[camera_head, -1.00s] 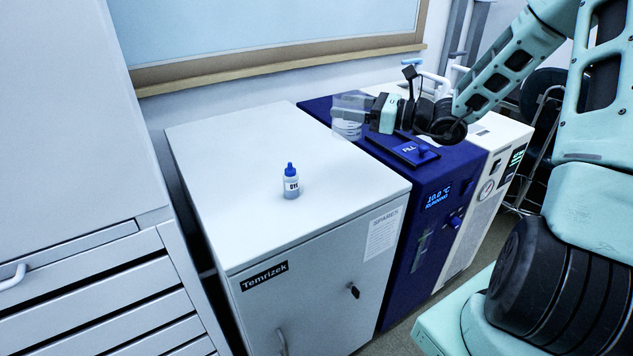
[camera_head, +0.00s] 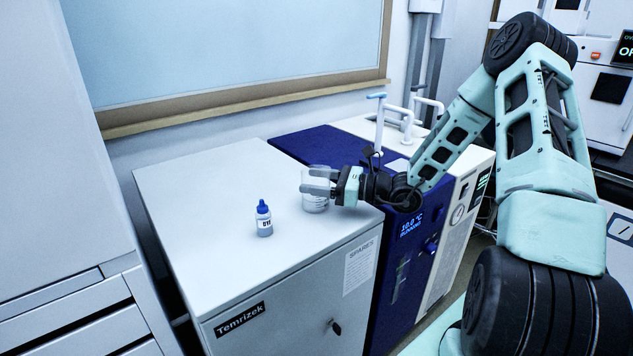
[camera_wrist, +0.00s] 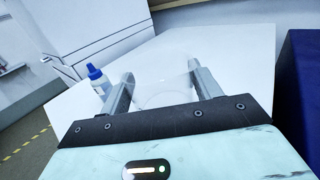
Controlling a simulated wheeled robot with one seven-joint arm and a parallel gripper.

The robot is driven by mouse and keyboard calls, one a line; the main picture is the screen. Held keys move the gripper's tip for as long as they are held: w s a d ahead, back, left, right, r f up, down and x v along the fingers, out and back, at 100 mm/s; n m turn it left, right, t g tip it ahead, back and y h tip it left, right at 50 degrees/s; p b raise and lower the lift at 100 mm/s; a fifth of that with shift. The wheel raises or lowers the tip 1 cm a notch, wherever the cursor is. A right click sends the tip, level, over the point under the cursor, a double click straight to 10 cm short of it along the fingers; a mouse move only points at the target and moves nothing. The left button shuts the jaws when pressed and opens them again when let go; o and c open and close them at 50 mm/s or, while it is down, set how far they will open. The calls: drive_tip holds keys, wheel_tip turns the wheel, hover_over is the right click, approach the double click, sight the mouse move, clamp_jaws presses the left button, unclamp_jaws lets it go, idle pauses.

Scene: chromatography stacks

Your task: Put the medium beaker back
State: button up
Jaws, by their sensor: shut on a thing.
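A clear glass beaker (camera_head: 315,203) is between the fingers of my gripper (camera_head: 318,183), over the right side of the white cabinet top (camera_head: 215,195). My gripper is shut on the beaker. In the wrist view, the transparent beaker (camera_wrist: 165,92) shows faintly between the two fingers of my gripper (camera_wrist: 157,88), with the white top behind it. I cannot tell whether the beaker's base touches the top.
A blue-capped dropper bottle (camera_head: 264,220) stands on the cabinet to the left of the beaker; it also shows in the wrist view (camera_wrist: 97,80). A dark blue chiller (camera_head: 330,150) adjoins the cabinet on the right.

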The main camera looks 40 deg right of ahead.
drive_tip(key=shift+f, duration=0.1)
drive_tip(key=o, duration=1.2)
drive_tip(key=shift+s+d, duration=0.1)
drive_tip(key=shift+d, duration=0.05)
drive_tip(key=v, duration=1.1)
drive_tip(key=shift+s+d+b, duration=0.25)
drive_tip(key=shift+s+b, duration=0.05)
drive_tip(key=shift+b, duration=0.05)
